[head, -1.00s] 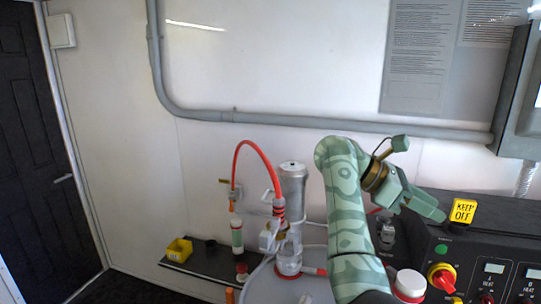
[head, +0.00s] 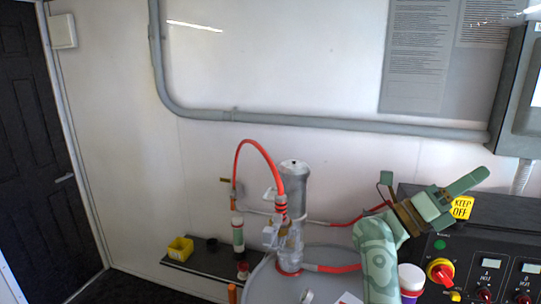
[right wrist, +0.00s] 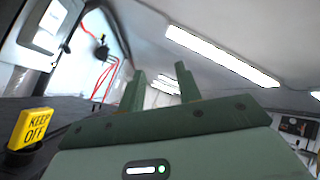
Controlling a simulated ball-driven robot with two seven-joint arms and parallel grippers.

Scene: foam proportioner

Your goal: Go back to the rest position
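My right gripper (head: 462,180) is raised in front of the wall at the right of the head view, above the black control panel (head: 465,250). It points up and to the right, close to the yellow KEEP OFF sign (head: 462,207) in the picture. In the right wrist view its two fingers (right wrist: 160,70) stand apart with nothing between them, so it is open and empty. The KEEP OFF sign also shows there at the lower left (right wrist: 31,128). My left gripper is in neither view.
A grey drum (head: 262,285) carries a pump (head: 293,190) with a red hose (head: 254,143). A black shelf (head: 215,262) holds a yellow bin (head: 180,248) and a white-and-green tube (head: 238,235). A red-and-yellow knob (head: 440,271) is on the panel.

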